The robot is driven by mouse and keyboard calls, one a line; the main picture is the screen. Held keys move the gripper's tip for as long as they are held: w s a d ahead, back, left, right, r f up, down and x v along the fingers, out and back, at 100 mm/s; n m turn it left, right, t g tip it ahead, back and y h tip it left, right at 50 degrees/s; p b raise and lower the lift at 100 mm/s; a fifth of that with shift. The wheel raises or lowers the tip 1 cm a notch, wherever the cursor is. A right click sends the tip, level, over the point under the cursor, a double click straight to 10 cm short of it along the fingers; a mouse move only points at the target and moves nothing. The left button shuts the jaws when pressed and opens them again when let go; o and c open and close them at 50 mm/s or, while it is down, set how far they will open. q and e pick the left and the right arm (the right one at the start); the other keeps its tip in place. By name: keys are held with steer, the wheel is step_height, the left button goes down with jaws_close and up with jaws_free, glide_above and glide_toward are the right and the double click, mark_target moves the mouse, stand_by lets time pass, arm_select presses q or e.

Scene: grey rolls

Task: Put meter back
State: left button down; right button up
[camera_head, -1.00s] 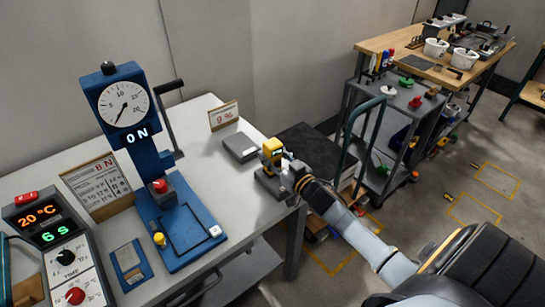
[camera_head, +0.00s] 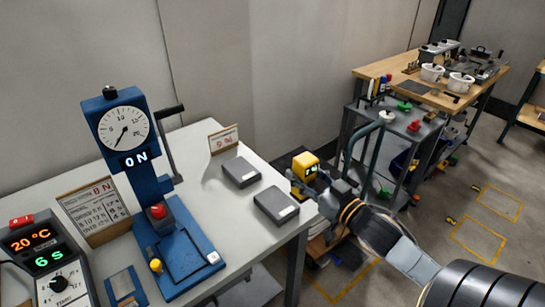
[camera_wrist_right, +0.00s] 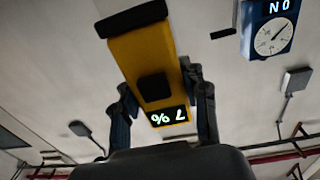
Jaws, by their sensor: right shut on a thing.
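The yellow meter (camera_head: 305,165) is in my right gripper (camera_head: 308,181), in the air just beyond the right edge of the grey bench (camera_head: 240,232). In the right wrist view the meter (camera_wrist_right: 142,62) sits between the two fingers of my right gripper (camera_wrist_right: 163,92), and its dark display reads "7 %", upside down. One grey pad (camera_head: 240,173) lies on the bench near the wall, and a second grey pad (camera_head: 275,204) lies near the bench's right edge. Both pads are bare on top. My left gripper is not in view.
A blue press with a dial (camera_head: 123,128) stands on the bench, left of the pads. A small "9 %" card (camera_head: 223,140) stands behind them. A control box (camera_head: 45,258) is at the lower left. A grey cart (camera_head: 400,122) stands beyond the bench at right.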

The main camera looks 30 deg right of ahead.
steer(key=shift+s+r, duration=0.15)
steer(key=shift+s, duration=0.1)
steer(key=s+a+f, duration=0.2)
steer(key=s+a, duration=0.2)
steer(key=a, duration=0.5)
steer(key=s+a+f, duration=0.3)
steer(key=s+a, duration=0.1)
steer(key=a, duration=0.5)
steer(key=shift+s+a+h, duration=0.2)
steer(key=shift+a+h, duration=0.1)
steer(key=shift+a, duration=0.05)
steer(key=shift+d, duration=0.1)
